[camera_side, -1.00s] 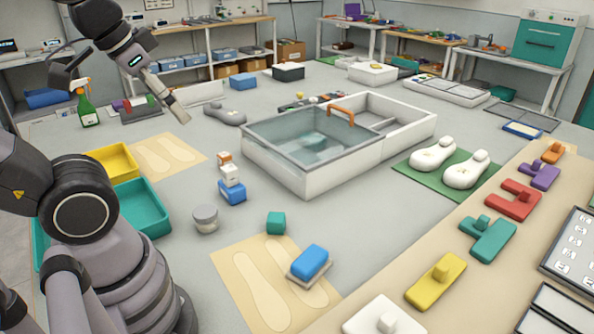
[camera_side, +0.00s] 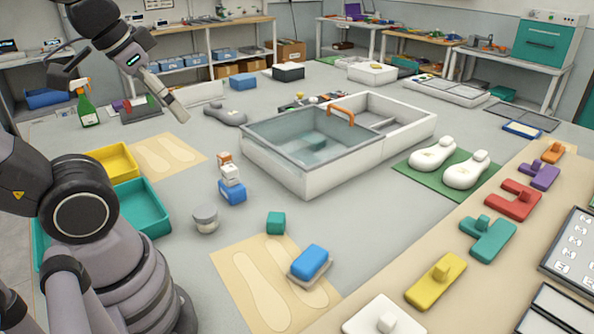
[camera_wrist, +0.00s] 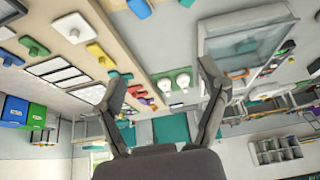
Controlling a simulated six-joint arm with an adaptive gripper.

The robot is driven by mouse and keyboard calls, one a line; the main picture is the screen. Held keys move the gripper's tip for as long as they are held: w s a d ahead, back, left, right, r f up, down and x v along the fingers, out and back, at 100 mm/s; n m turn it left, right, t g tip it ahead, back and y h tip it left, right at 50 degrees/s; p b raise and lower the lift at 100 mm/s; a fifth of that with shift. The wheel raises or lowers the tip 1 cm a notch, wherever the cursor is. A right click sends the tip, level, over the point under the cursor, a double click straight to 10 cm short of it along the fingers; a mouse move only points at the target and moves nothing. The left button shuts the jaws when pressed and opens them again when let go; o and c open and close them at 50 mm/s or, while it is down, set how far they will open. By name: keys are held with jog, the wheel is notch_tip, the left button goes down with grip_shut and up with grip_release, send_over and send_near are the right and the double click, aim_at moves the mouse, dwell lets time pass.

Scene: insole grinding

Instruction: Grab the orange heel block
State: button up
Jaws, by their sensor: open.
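A small orange block (camera_side: 224,158) sits on top of a stack in the side view. Under it are a white block (camera_side: 231,174) and a blue block (camera_side: 232,192), on the grey table. Another orange piece (camera_side: 553,153) with a knob lies at the far end of the tan board, at the right. My gripper (camera_side: 178,112) is up at the upper left of the side view, apart from the stack and holding nothing. In the wrist view its two fingers (camera_wrist: 163,75) are spread wide with nothing between them. The stack cannot be made out in the wrist view.
A glass-fronted tank (camera_side: 280,168) stands right of the stack. A grey round jar (camera_side: 205,219) and a green cube (camera_side: 276,223) stand close to the stack. Yellow (camera_side: 112,160) and teal bins (camera_side: 142,207) lie to its left. A spray bottle (camera_side: 86,108) stands near my gripper.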

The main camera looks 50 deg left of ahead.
jog(key=m+g+y, duration=0.7)
jog(key=m+y, duration=1)
jog(key=y, duration=0.1)
send_over(227, 157)
jog(key=d, duration=0.3)
notch_tip(227, 157, down, 31)
notch_tip(227, 157, down, 6)
jog(key=shift+w+r, duration=0.1)
jog(key=shift+r, duration=0.15)
jog(key=shift+f, duration=0.6)
jog(key=a, duration=0.5)
jog(key=shift+f, duration=0.15)
jog(key=c, duration=1.3)
